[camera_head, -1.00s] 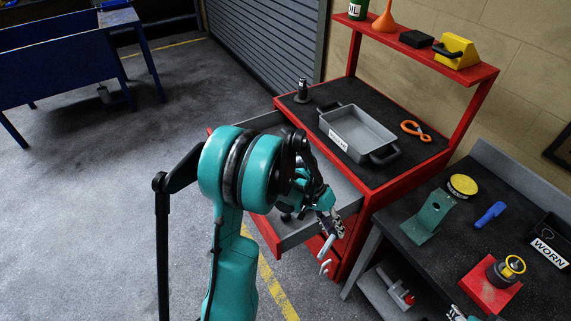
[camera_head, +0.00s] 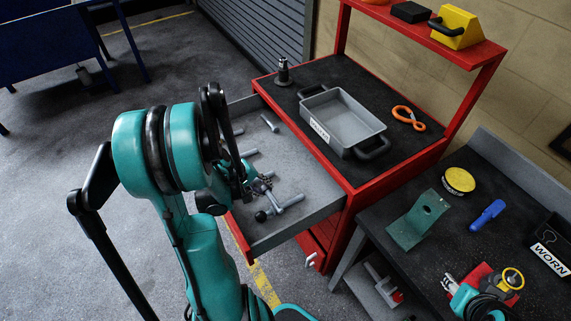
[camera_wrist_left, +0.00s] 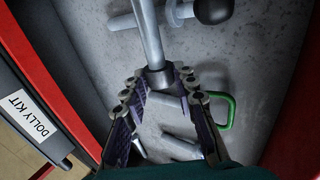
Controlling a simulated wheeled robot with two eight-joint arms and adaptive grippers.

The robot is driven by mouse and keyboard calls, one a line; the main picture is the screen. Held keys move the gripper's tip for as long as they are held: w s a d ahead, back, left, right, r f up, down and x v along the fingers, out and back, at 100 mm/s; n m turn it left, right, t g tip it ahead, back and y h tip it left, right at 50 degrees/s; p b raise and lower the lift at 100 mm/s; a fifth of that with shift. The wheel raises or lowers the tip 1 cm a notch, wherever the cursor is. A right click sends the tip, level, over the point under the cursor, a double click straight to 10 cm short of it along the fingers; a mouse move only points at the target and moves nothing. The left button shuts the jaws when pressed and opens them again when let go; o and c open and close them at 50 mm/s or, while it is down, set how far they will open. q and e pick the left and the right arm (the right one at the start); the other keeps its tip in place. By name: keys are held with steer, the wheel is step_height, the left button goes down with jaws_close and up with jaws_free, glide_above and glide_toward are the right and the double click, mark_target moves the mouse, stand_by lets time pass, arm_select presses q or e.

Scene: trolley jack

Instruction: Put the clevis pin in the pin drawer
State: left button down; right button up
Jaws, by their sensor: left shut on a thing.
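My left gripper (camera_head: 262,182) is shut on the grey clevis pin (camera_head: 272,197), low over the open pin drawer (camera_head: 300,172) of the red cart. In the left wrist view the clevis pin (camera_wrist_left: 149,35) runs away from between the fingers (camera_wrist_left: 160,88), with its collar at the fingertips. Its far end overlaps a bar with a black knob (camera_wrist_left: 212,9) in the drawer; I cannot tell if they touch. Several other grey pins (camera_head: 249,154) lie on the drawer floor. My right gripper (camera_head: 463,283) is by a red block; its jaw opening is unclear.
A grey tray (camera_head: 330,112), a dark fitting (camera_head: 284,72) and orange-handled pliers (camera_head: 408,117) are on the cart top. A green-handled thing (camera_wrist_left: 230,110) lies in the drawer. The bench at right holds a green bracket (camera_head: 418,220) and a blue tool (camera_head: 488,213).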

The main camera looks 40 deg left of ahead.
arm_select(q)
steer(key=w+d, duration=0.1)
steer(key=w, duration=0.3)
steer(key=w+d+b, duration=0.1)
steer(key=w+d, duration=0.1)
steer(key=w, duration=0.2)
steer(key=w+d, duration=0.2)
steer(key=w, duration=0.3)
steer(key=shift+d+b, duration=0.15)
steer(key=shift+b, duration=0.25)
steer(key=shift+w+d+b, duration=0.15)
steer(key=shift+w+d, duration=0.15)
steer(key=shift+w, duration=0.35)
steer(key=shift+w+d+b, duration=0.15)
steer(key=shift+w+d, duration=0.1)
steer(key=shift+w, duration=0.35)
steer(key=shift+w+f+b, duration=0.15)
steer(key=shift+f+b, duration=0.25)
steer(key=shift+f, duration=0.4)
steer(key=shift+f+b, duration=0.5)
steer(key=shift+b, duration=0.05)
steer(key=c, duration=1.2)
jaws_free()
